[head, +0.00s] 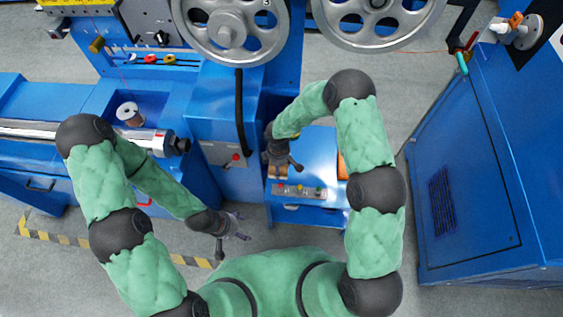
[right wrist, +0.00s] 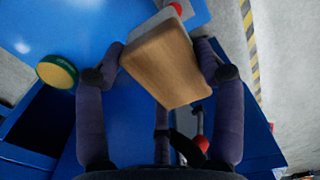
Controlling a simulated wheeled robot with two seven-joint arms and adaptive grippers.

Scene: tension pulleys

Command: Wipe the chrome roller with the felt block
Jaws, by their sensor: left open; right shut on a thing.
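The chrome roller (head: 35,130) is a long shiny bar lying across the blue machine at the left of the head view; my left arm hides part of it. The felt block (right wrist: 162,62) shows a tan, wood-like face in the right wrist view, between the two fingers. My right gripper (head: 280,160) is shut on it, above the blue shelf at the middle of the head view, well to the right of the roller. My left gripper (head: 236,235) is open and empty, low over the floor in front of the machine.
A button panel (head: 299,191) lies at the front of the blue shelf, and an orange thing (head: 342,167) is at its right. A spool (head: 130,113) stands behind the roller. Large wheels (head: 229,33) rise at the back. A blue cabinet (head: 470,190) stands at the right.

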